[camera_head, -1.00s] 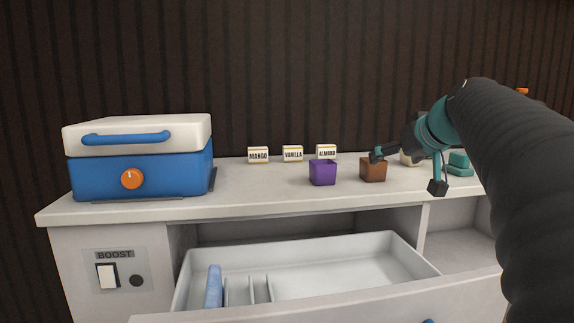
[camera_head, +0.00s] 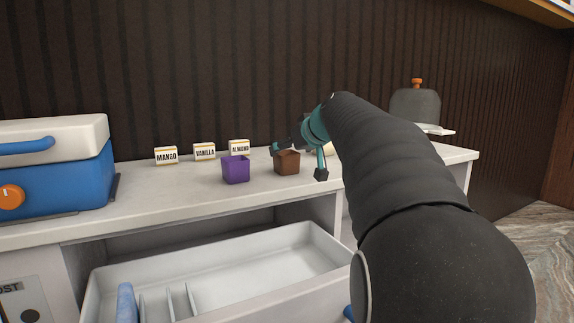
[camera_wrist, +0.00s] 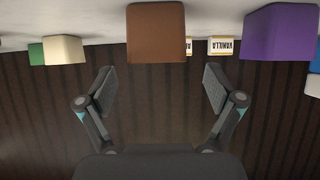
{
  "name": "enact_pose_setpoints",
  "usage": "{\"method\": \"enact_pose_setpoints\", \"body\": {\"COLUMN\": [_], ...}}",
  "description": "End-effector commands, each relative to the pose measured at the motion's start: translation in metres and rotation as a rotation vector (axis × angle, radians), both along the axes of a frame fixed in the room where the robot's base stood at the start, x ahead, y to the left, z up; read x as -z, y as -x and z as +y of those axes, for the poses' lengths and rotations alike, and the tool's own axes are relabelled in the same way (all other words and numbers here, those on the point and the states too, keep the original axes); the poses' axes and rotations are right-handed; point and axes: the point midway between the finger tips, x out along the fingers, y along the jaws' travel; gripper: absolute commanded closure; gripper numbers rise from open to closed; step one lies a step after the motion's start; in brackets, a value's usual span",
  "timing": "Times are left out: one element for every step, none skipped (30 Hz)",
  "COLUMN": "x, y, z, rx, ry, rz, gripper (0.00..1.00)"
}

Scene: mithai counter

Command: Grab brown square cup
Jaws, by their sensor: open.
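The brown square cup (camera_head: 287,163) stands on the white counter, right of the purple square cup (camera_head: 236,170). In the wrist view, which looks upside down, the brown cup (camera_wrist: 156,33) is centred ahead of my gripper (camera_wrist: 159,78), between the lines of its two fingers. The purple cup (camera_wrist: 282,32) is off to the right there. My gripper (camera_head: 298,160) is open with its fingers spread wide. In the head view one finger is behind the cup's left side and the other is at its right. No contact with the cup is visible.
Flavour cards marked mango (camera_head: 166,156), vanilla (camera_head: 204,152) and almond (camera_head: 239,147) stand behind the cups. A blue and white box (camera_head: 62,165) is at left. Below the counter (camera_head: 140,199) an open drawer (camera_head: 300,238) sticks out. A cream block (camera_wrist: 64,49) shows in the wrist view.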

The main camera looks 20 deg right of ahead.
Motion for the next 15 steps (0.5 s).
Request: {"method": "enact_pose_setpoints", "body": {"x": [0.004,0.007,0.011,0.013,0.016,0.018,0.020,0.022,0.023,0.024,0.025,0.025,0.025,0.025,0.025], "y": [-0.005,-0.008,-0.013,-0.016,-0.020,-0.025,-0.029,-0.031,-0.034,-0.036,-0.037,-0.037,-0.037,-0.037,-0.037], "z": [0.000,-0.001,-0.001,-0.002,-0.002,-0.002,-0.002,-0.002,-0.002,-0.002,-0.002,-0.002,-0.002,-0.002,-0.002], "rx": [0.000,-0.001,0.000,0.001,0.001,0.000,0.000,0.000,0.001,0.001,0.002,0.001,0.001,0.001,0.001], "ry": [-0.001,-0.003,-0.003,-0.003,-0.003,-0.002,-0.002,-0.002,-0.002,-0.002,-0.001,0.000,0.000,0.000,0.000], "rz": [0.003,0.004,0.004,0.003,0.003,0.004,0.004,0.003,0.002,0.002,0.002,0.002,0.001,0.001,0.001], "gripper": [0.08,0.08,0.08,0.08,0.08,0.08,0.08,0.08,0.08,0.08,0.08,0.08,0.08,0.08,0.08]}}
